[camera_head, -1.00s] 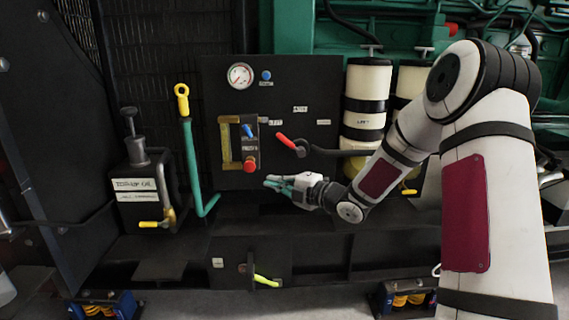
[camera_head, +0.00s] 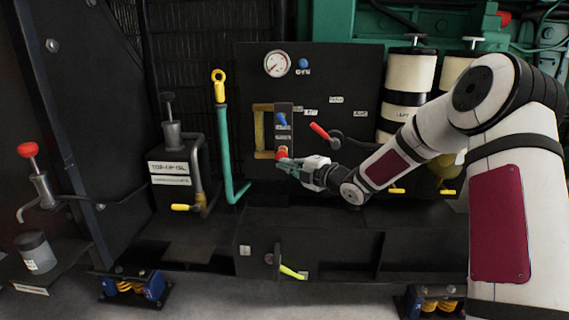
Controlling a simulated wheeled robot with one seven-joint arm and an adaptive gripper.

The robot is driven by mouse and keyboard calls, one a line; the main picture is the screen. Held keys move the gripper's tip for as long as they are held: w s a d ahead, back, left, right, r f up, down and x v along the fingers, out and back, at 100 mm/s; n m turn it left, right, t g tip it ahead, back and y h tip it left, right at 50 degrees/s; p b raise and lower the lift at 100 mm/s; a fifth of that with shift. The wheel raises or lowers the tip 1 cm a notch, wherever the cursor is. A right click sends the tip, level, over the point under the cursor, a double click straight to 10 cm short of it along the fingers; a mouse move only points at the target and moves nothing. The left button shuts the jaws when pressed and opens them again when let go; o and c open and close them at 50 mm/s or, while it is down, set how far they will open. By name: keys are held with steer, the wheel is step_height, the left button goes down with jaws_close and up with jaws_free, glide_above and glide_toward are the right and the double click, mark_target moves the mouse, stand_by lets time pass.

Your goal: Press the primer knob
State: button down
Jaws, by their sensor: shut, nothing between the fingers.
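A red knob (camera_head: 282,152) sits low on a small plate with a blue lever on the dark panel. Its label is too small to read, so I cannot tell whether it is the primer knob. My gripper (camera_head: 283,164) is shut and empty, its teal fingertips just below and in front of this knob, overlapping its lower edge. I cannot tell whether they touch it. Another red knob (camera_head: 28,150) tops a hand pump at the far left, well away from my gripper.
A red-handled lever (camera_head: 320,131) is right of the plate, close above my arm. A yellow-framed gauge (camera_head: 262,131) is to the left. White filter cylinders (camera_head: 410,78) stand behind my arm.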

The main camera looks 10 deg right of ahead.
mark_target(282, 154)
steer(key=w, duration=0.3)
steer(key=w+b, duration=0.1)
steer(key=w, duration=0.1)
steer(key=shift+d+f, duration=0.15)
steer(key=shift+f, duration=0.1)
